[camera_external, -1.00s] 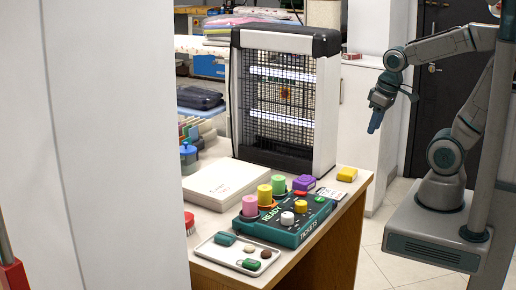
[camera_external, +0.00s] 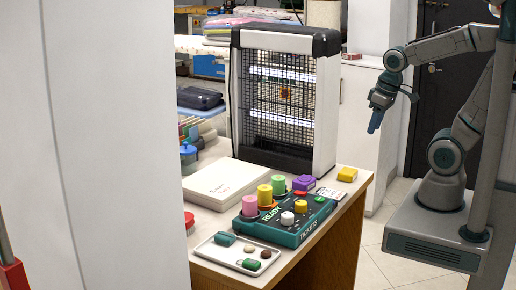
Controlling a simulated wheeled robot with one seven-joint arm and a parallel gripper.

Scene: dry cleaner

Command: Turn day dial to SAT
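A teal ticket machine (camera_external: 284,234) marked "READY" and "TICKETS" sits near the front of the counter. On its top are a white knob (camera_external: 287,218) and a yellow knob (camera_external: 300,206). Pink, yellow and green rolls (camera_external: 264,195) stand along its back. The day markings are too small to read, and I cannot tell which knob is the day dial. My gripper (camera_external: 375,122) hangs in the air to the right of the counter, well above and apart from the machine, pointing down. Its fingers are too small to tell open from shut.
A tray (camera_external: 218,256) with small items lies left of the machine. A white box (camera_external: 224,186) lies behind it. A large black-framed heater-like unit (camera_external: 284,98) stands behind. The air between gripper and machine is clear.

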